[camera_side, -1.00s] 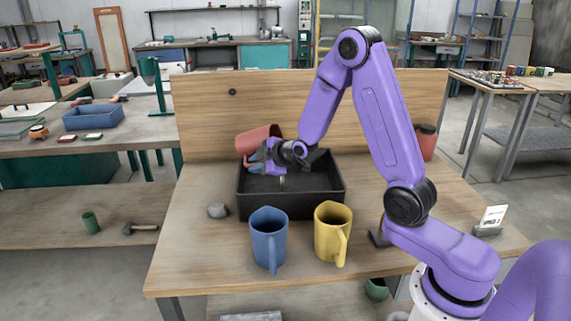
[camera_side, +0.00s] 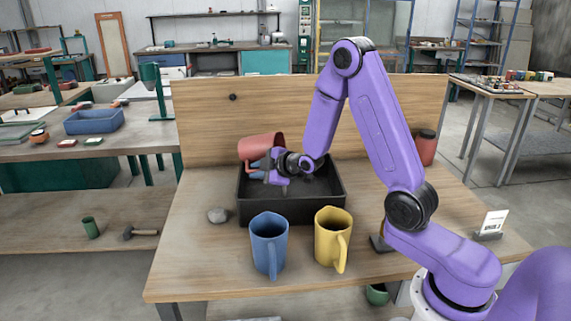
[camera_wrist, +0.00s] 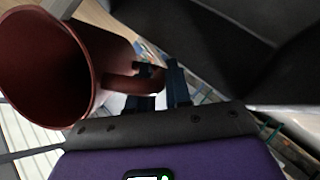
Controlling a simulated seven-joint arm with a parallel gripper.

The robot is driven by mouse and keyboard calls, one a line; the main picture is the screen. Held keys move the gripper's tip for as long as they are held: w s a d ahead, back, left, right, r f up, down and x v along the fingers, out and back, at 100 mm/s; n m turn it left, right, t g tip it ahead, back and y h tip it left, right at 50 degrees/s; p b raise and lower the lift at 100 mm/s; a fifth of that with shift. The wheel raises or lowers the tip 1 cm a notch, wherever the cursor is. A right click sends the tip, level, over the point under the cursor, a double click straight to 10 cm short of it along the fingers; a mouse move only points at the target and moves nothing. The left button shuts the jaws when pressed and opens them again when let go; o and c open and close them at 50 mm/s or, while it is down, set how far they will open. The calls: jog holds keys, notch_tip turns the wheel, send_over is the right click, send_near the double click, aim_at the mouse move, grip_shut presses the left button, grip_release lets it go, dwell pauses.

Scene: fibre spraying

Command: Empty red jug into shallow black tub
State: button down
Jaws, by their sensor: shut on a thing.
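The red jug (camera_side: 262,147) is held by my gripper (camera_side: 262,169) above the back left part of the black tub. It lies tipped well over, near horizontal, in the side view. In the wrist view the jug (camera_wrist: 90,62) shows its wide open mouth at the left and its handle between my fingers (camera_wrist: 160,88). The inside that shows looks empty. The shallow black tub (camera_side: 290,212) stands on the bench near the back board. My wrist and gripper hide part of its inside, and I cannot tell what lies in it.
A blue jug (camera_side: 268,245) and a yellow jug (camera_side: 332,238) stand in front of the tub. A dark red canister (camera_side: 426,147) stands behind my arm, and a small card holder (camera_side: 490,226) is at the right. The bench's front left is clear.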

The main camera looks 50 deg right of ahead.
jog(key=shift+s+d+f+t+b, duration=0.15)
jog(key=shift+s+t+b, duration=0.25)
jog(key=shift+b, duration=0.55)
jog(key=shift+w+b, duration=0.1)
jog(key=shift+b, duration=0.25)
jog(key=shift+r+t+y, duration=0.3)
jog(key=shift+r+t, duration=0.1)
jog(key=shift+t, duration=0.4)
jog(key=shift+r+t, duration=0.4)
jog(key=shift+r, duration=0.1)
jog(key=shift+f+g, duration=0.4)
jog(key=shift+f, duration=0.05)
jog(key=shift+w+f+g, duration=0.15)
jog(key=shift+f+g, duration=0.2)
jog(key=shift+g, duration=0.45)
jog(key=shift+w+a+r+n+g+h, duration=0.25)
jog(key=shift+w+r+g+h, duration=0.2)
jog(key=shift+g, duration=0.35)
jog(key=shift+d+f, duration=0.1)
jog(key=shift+f, duration=0.05)
jog(key=shift+g, duration=0.3)
